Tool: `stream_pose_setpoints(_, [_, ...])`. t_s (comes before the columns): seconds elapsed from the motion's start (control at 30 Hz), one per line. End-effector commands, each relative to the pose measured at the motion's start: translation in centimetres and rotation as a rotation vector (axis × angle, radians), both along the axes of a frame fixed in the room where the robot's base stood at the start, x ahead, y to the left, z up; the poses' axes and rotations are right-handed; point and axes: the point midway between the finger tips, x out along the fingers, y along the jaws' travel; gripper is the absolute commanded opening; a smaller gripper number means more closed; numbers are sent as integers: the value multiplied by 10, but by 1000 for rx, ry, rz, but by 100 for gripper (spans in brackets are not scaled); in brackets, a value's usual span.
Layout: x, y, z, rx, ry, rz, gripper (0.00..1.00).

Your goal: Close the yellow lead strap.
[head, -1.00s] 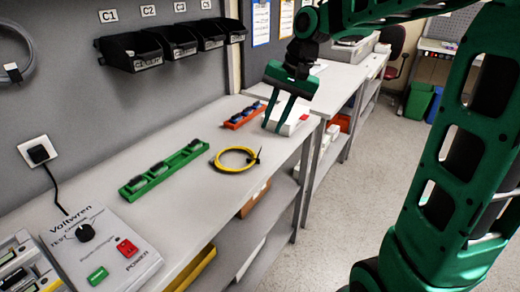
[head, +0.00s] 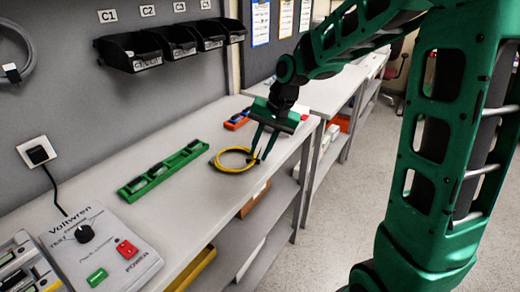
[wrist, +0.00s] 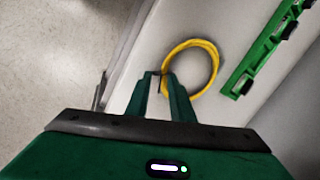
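The yellow lead (head: 235,169) lies as a coil on the grey bench near its front edge; it also shows in the wrist view (wrist: 214,69). Its dark strap (wrist: 157,72) is a thin piece at the coil's side, between or just beyond my fingertips, partly hidden by them. I cannot make out whether its end is loose. My gripper (head: 261,156) points down at the coil's right side. In the wrist view my gripper (wrist: 161,77) shows its two fingers apart with a narrow gap. I see nothing clearly gripped.
A green rack (head: 163,167) with dark items lies left of the coil. The Voltwren tester (head: 101,248) stands at the near left. An orange rack (head: 237,122) and a white box (head: 299,110) lie behind my gripper. Black bins (head: 130,50) hang on the wall.

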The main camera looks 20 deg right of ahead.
Motion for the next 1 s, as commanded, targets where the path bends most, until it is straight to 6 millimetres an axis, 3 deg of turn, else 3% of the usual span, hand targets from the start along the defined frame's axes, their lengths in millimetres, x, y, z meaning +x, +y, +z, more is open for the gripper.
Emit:
stream_pose_setpoints(0.13, [0, 0, 0, 0, 0, 0, 21])
stream_pose_setpoints(0.23, [0, 0, 0, 0, 0, 0, 0])
stream_pose_setpoints(0.67, [1, 2, 1, -36, 22, 1, 0])
stream_pose_setpoints(1.0, [6, 12, 3, -221, 140, 5, 0])
